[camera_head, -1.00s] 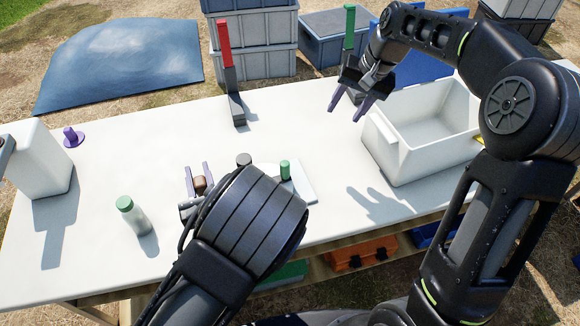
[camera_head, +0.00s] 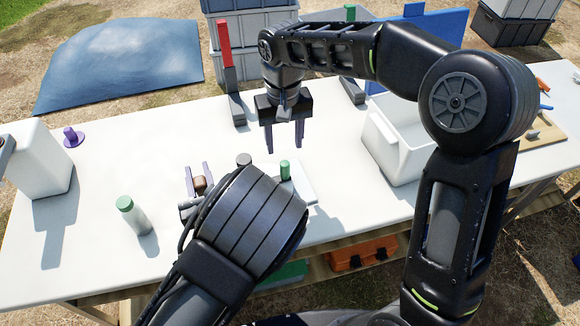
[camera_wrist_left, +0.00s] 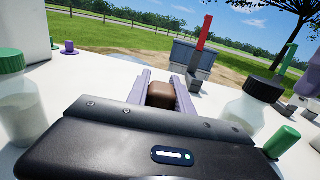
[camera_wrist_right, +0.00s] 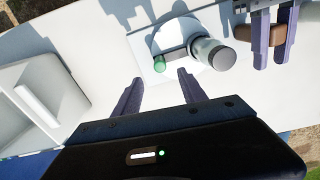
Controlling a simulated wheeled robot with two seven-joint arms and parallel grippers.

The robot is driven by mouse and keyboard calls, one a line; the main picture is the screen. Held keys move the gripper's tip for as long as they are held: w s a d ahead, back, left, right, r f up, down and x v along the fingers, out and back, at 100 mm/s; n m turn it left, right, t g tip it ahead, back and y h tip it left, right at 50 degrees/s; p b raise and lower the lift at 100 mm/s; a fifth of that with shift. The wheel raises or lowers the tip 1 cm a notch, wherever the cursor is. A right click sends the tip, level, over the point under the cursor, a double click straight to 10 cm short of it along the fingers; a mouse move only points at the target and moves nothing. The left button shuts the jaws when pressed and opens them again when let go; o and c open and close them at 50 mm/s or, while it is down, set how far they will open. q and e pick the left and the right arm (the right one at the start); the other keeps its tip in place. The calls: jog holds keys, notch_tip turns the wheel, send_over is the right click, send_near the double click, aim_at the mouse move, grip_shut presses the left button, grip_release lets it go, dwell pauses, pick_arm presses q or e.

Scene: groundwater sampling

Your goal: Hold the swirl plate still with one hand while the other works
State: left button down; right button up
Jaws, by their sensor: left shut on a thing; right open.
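The swirl plate (camera_head: 309,189), a white square with a round disc, shows clearly in the right wrist view (camera_wrist_right: 150,34). A dark-capped bottle (camera_wrist_right: 212,54) and a green peg (camera_wrist_right: 158,63) stand on it. My left gripper (camera_head: 198,176) is shut on a brown block (camera_wrist_left: 160,94) beside the plate. Whether the block joins the plate is hidden in the head view by my left arm. My right gripper (camera_head: 284,142) is open and empty, fingers down, above the table behind the plate. Its fingers (camera_wrist_right: 158,84) point toward the plate in its wrist view.
A green-capped bottle (camera_head: 136,217) stands left of my left gripper. A white container (camera_head: 38,160) and a purple knob (camera_head: 71,137) are farther left. A red-handled stand (camera_head: 225,65) rises behind. A white bin (camera_head: 395,148) stands right.

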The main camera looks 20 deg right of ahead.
aim_at(285, 163)
notch_tip(285, 163, down, 10)
jog(key=shift+r, duration=0.1)
dwell(0.5)
jog(key=shift+c, duration=0.4)
grip_shut()
